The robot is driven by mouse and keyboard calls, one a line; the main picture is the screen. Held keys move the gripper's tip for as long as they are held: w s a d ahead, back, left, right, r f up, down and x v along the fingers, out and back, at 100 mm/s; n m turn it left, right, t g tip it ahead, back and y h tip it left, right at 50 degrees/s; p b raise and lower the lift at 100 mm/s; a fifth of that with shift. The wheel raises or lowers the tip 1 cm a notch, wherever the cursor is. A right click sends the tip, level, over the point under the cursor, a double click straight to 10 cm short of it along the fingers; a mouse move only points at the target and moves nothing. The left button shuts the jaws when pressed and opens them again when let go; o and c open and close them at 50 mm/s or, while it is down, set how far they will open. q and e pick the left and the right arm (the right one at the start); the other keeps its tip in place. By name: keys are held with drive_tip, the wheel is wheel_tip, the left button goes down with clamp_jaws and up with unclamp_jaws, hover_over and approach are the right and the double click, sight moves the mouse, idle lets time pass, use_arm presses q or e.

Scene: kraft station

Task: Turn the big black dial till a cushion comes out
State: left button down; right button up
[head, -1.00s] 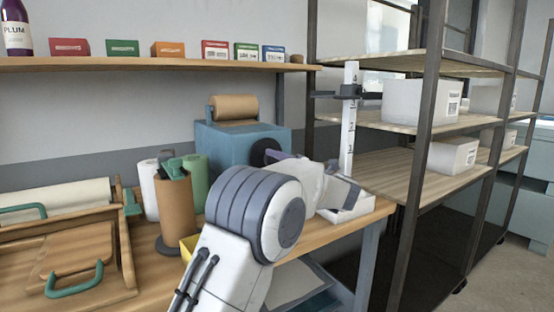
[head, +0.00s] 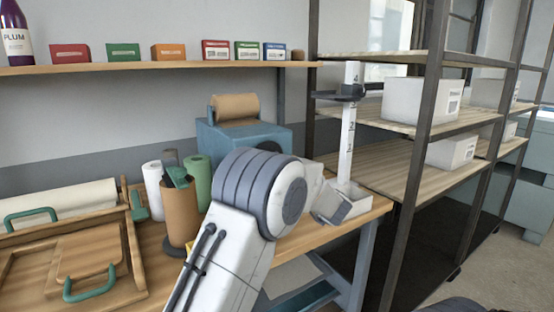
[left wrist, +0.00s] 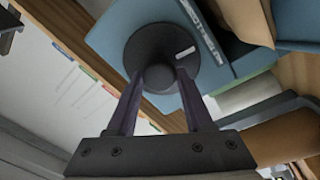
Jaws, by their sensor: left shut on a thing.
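The blue machine (head: 222,141) with a roll of brown paper (head: 236,107) on top stands at the back of the bench. Its big black dial (left wrist: 146,50) shows in the left wrist view as a round disc with a central hub and a white mark at its right. My left gripper (left wrist: 158,74) is shut on the dial's hub, one dark finger on each side. I see no cushion. My right gripper is out of view.
Left of the machine stand a brown roll on a stand (head: 180,213), a green roll (head: 199,180) and a white roll (head: 153,187). A white measuring post (head: 348,135) stands at the right bench end. Metal shelving with white boxes (head: 452,151) is beyond.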

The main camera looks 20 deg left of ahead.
use_arm(q)
drive_tip(key=shift+s+m+p, duration=0.1)
drive_tip(key=shift+m+p, duration=0.65)
drive_tip(key=shift+m, duration=0.45)
drive_tip(key=shift+f, duration=0.15)
drive_tip(key=shift+c, duration=1.4)
unclamp_jaws()
drive_tip(key=shift+d, duration=0.1)
drive_tip(key=r+b+v, duration=0.1)
drive_tip(key=v, duration=0.9)
drive_tip(key=shift+s+f, duration=0.25)
drive_tip(key=shift+f, duration=0.15)
drive_tip(key=shift+d, duration=0.1)
